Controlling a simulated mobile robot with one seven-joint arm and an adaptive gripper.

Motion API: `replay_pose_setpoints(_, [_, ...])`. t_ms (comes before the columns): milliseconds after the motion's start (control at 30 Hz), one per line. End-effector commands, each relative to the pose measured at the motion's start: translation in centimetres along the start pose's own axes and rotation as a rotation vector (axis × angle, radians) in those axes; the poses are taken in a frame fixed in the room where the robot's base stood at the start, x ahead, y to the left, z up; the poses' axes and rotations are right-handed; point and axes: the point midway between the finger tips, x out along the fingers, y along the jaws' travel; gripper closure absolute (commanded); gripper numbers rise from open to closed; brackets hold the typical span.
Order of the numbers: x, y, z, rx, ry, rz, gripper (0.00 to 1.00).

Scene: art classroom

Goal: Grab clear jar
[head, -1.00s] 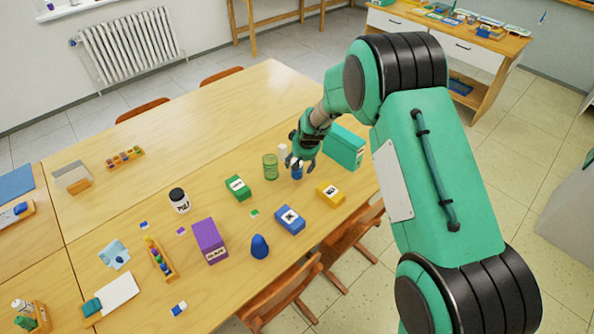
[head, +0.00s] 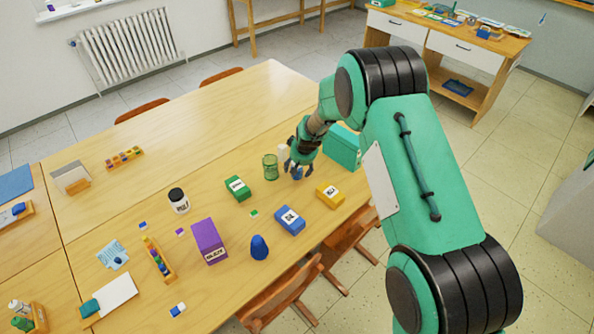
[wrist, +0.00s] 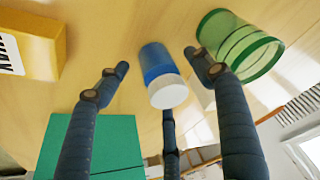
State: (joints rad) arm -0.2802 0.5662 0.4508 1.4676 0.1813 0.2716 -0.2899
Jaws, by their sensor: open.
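A see-through green-tinted jar (head: 270,168) stands on the wooden table, just left of my gripper in the head view. It is the only see-through jar I can make out. In the wrist view the green-tinted jar (wrist: 240,46) is at the upper right, beside one finger. My gripper (head: 299,170) is open, fingers pointing down. A blue cylinder with a white end (wrist: 160,68) lies between the spread fingers in the wrist view. Contact with it cannot be told. In the head view the fingers mostly hide the blue cylinder.
A teal box (head: 343,148) stands just right of my gripper. A yellow box (head: 330,196), a blue box (head: 290,220) and a green box (head: 237,188) lie nearby. A white object (head: 283,152) is partly hidden behind my gripper. The back of the table (head: 235,120) is clear.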

Motion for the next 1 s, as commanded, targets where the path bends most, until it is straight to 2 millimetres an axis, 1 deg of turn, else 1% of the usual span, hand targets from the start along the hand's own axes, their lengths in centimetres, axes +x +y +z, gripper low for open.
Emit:
replay_pose_setpoints(33, [0.8, 0.0, 0.1, 0.000, -0.001, 0.000, 0.33])
replay_pose_setpoints(100, [1.6, 0.0, 0.1, 0.000, -0.001, 0.000, 0.33])
replay_pose_setpoints(300, [3.2, 0.0, 0.0, 0.000, -0.001, 0.000, 0.33])
replay_pose_setpoints(433, [3.5, 0.0, 0.0, 0.000, 0.000, 0.000, 0.33])
replay_pose_setpoints(933, [3.4, 0.0, 0.0, 0.000, 0.000, 0.000, 0.33])
replay_pose_setpoints(967, [3.4, 0.0, 0.0, 0.000, 0.000, 0.000, 0.39])
replay_pose_setpoints(1000, [3.4, 0.0, 0.0, 0.000, 0.000, 0.000, 0.47])
